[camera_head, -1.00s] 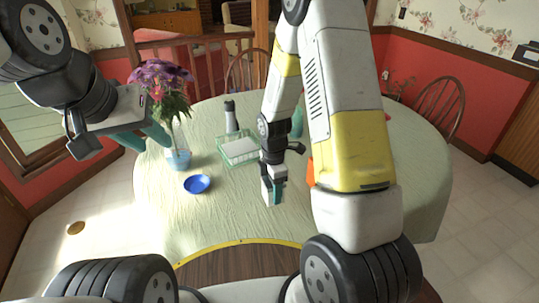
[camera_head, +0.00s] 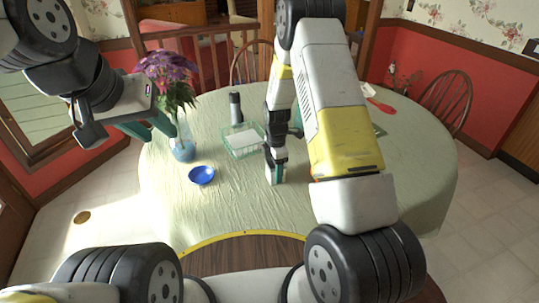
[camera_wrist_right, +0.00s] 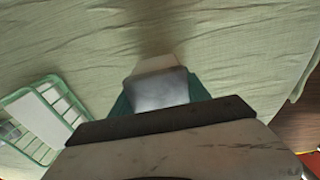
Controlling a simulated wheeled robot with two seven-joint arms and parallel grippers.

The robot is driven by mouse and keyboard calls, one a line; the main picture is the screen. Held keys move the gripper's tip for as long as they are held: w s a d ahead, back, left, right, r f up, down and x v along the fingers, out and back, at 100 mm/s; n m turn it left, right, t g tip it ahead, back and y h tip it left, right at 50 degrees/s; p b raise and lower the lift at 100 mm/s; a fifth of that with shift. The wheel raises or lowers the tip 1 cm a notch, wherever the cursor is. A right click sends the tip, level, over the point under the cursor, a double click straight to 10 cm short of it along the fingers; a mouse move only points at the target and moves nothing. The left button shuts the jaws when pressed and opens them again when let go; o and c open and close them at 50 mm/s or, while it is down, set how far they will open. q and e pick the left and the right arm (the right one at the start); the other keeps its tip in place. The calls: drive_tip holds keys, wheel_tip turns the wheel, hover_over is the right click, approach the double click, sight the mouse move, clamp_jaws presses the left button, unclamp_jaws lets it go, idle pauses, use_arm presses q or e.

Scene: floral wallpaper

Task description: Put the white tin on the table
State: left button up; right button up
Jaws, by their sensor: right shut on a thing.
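The white tin (camera_wrist_right: 158,88) is between the teal fingers of my right gripper (camera_wrist_right: 158,100) in the right wrist view. Its end face looks grey in shade. In the head view my right gripper (camera_head: 275,173) points down over the front middle of the table (camera_head: 235,205), shut on the tin, which is mostly hidden by the fingers. I cannot tell whether the tin touches the tablecloth. My left gripper (camera_head: 150,130) is open and empty, raised at the left near the flower vase.
A blue bowl (camera_head: 201,175) lies left of my right gripper. A green wire basket (camera_head: 243,143) and a dark bottle (camera_head: 236,108) stand behind it. A vase (camera_head: 182,148) with purple flowers is at the left. A red utensil (camera_head: 380,106) lies far right. The front cloth is clear.

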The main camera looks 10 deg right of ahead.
drive_tip(key=shift+f, duration=0.1)
drive_tip(key=o, duration=1.7)
drive_tip(key=shift+c, duration=0.2)
wheel_tip(320, 180, up, 12)
drive_tip(key=shift+r, duration=0.15)
drive_tip(key=s+d+r+m+t+y, duration=0.1)
drive_tip(key=s+r+m, duration=0.4)
drive_tip(key=r, duration=0.4)
drive_tip(key=s+r+m+t, duration=0.2)
drive_tip(key=s+r+m, duration=0.25)
drive_tip(key=r, duration=0.45)
drive_tip(key=s+r+m+t, duration=0.1)
drive_tip(key=s+r+m, duration=0.1)
drive_tip(key=s, duration=0.3)
drive_tip(key=s+r+m+t, duration=0.1)
drive_tip(key=s+r+m, duration=0.2)
drive_tip(key=s, duration=0.3)
drive_tip(key=s+r+m+t+y, duration=0.1)
drive_tip(key=s+r+m, duration=0.1)
drive_tip(key=s+m, duration=0.3)
drive_tip(key=shift+s+d+r, duration=0.25)
drive_tip(key=shift+s+d, duration=0.1)
drive_tip(key=shift+d, duration=0.05)
